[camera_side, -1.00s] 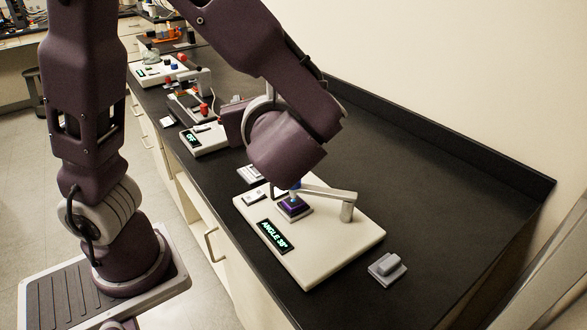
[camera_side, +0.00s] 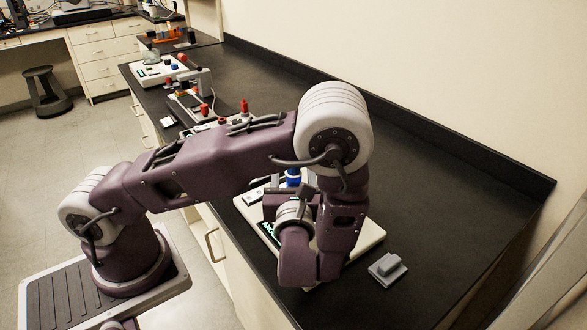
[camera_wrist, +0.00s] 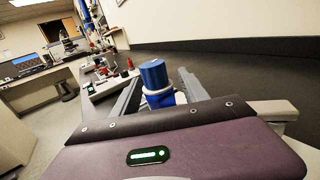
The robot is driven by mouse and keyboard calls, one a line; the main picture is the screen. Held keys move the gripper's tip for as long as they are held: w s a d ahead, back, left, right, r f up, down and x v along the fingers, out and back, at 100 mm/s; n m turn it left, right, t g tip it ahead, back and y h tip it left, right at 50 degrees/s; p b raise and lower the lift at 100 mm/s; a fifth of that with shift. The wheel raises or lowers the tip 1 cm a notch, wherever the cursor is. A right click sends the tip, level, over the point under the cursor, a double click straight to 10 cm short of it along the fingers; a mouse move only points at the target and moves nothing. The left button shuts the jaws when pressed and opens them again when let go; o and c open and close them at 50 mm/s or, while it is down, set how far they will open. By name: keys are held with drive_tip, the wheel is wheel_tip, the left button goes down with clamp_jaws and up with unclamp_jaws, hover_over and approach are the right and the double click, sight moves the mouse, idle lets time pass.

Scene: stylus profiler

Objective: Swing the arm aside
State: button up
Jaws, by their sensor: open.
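The profiler's pale base (camera_side: 372,238) sits on the black bench in the side view, largely covered by my arm. Its display (camera_side: 267,232) shows only in part and I cannot read the angle. A blue knob (camera_side: 293,177) stands upright above the base. In the wrist view the blue knob (camera_wrist: 153,74) lies between the two grey fingers of my gripper (camera_wrist: 156,92), which is open; I cannot tell whether either finger touches it. A pale bar (camera_wrist: 262,108) runs to the right of the knob, probably the swing arm. Its post and the sample are hidden in the side view.
A small grey block (camera_side: 388,268) lies on the bench right of the base. Other instruments with red knobs (camera_side: 204,108) stand farther along the bench.

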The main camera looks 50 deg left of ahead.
drive_tip(key=shift+w+a, duration=0.15)
drive_tip(key=shift+a, duration=0.1)
clamp_jaws()
idle(1.3)
